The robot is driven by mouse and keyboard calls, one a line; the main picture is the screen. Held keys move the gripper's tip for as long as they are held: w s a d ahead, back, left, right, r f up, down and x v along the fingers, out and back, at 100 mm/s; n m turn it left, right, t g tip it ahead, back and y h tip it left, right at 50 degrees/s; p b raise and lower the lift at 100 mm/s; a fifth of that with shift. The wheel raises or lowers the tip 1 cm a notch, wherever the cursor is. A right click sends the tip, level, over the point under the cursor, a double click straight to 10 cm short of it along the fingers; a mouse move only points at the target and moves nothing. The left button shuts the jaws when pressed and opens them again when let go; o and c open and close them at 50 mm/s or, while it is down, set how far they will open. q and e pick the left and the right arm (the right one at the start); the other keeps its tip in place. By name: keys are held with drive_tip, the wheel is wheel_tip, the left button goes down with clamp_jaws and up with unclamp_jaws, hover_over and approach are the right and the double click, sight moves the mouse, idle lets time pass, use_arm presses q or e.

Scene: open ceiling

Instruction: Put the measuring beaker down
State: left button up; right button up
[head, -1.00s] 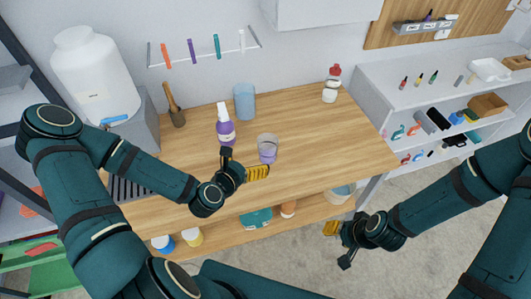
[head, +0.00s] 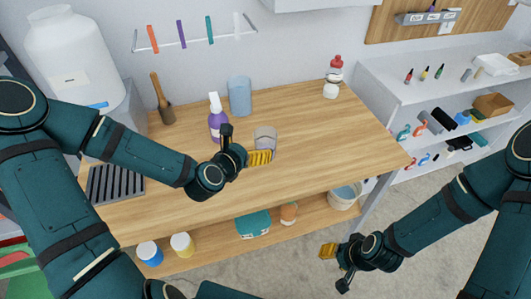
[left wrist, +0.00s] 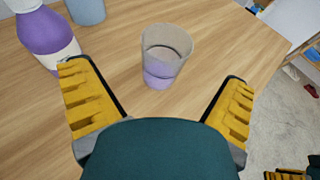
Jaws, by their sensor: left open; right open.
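The measuring beaker (head: 265,136) is a clear cup with purple in its lower part. It stands upright on the wooden table, and a yellow finger covers its base in the head view. My left gripper (head: 245,143) is open close in front of it. In the left wrist view, the beaker (left wrist: 165,55) stands ahead, between the lines of the two spread yellow fingers and apart from them. My right gripper (head: 335,267) is open and empty, low in front of the table, over the floor.
A purple spray bottle (head: 217,122) stands just left of the beaker, with a blue cup (head: 240,96) behind.

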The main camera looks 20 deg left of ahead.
sight(271, 131)
use_arm(q)
drive_tip(key=b+x, duration=0.3)
drive_tip(key=shift+w+d+f+b, duration=0.15)
drive_tip(key=shift+d+b, duration=0.15)
drive_tip(key=shift+d, duration=0.05)
drive_tip(key=shift+d+b+x, duration=0.1)
drive_tip(key=shift+b+x, duration=0.2)
drive_tip(key=shift+x, duration=1)
drive_tip(key=shift+d+b+x, duration=0.15)
drive_tip(key=shift+b+x, duration=0.15)
drive_tip(key=shift+x, duration=1)
drive_tip(key=c, duration=1.1)
